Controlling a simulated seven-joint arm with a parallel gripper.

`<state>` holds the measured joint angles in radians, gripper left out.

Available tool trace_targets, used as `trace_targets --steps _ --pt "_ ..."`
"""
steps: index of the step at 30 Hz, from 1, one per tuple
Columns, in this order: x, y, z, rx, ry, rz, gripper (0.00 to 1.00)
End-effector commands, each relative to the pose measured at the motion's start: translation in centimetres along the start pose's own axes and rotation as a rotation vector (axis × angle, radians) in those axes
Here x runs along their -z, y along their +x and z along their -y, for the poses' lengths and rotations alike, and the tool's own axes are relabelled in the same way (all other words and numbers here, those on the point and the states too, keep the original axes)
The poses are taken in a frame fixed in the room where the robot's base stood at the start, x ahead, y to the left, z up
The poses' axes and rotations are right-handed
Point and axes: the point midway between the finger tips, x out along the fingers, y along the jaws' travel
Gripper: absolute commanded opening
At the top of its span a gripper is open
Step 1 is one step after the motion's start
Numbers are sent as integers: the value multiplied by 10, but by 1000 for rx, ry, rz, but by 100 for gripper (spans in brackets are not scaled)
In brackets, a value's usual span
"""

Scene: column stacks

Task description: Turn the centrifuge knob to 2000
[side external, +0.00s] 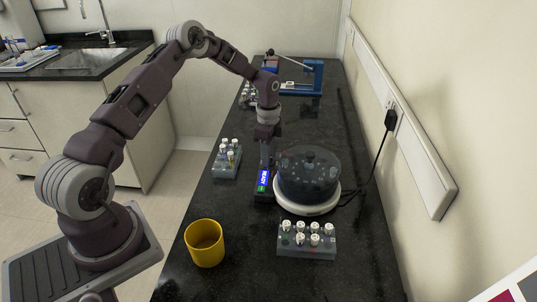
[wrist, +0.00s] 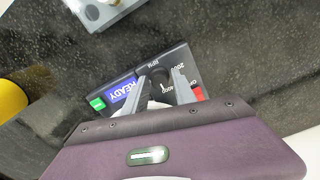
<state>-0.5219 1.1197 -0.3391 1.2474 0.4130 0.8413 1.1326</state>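The centrifuge (side external: 309,178) stands on the black bench, with a dark clear lid over a white base. Its control panel (side external: 264,186) faces up at its left side. In the wrist view the panel shows a blue READY screen (wrist: 121,93), a green button (wrist: 97,103), a red button (wrist: 197,93) and the markings RPM, 2000 and 4000. The dark knob (wrist: 160,77) sits among these markings; its pointer is too small to read. My gripper (wrist: 162,80) reaches down to the panel, one finger on each side of the knob. Whether the fingers press on it is unclear.
A tube rack (side external: 307,240) stands in front of the centrifuge and another (side external: 227,160) to its left. A yellow cup (side external: 205,243) stands near the front. A power cord (side external: 378,150) runs to the wall. A blue device (side external: 303,78) stands at the back.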

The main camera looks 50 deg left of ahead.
Motion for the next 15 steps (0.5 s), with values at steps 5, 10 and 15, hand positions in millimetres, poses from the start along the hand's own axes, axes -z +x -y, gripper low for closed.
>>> trace_targets --steps 5,10,15 --pt "0 0 0 0 0 0 0" --pt "0 0 0 0 -3 0 0" --pt "0 -1 0 0 -35 1 0"
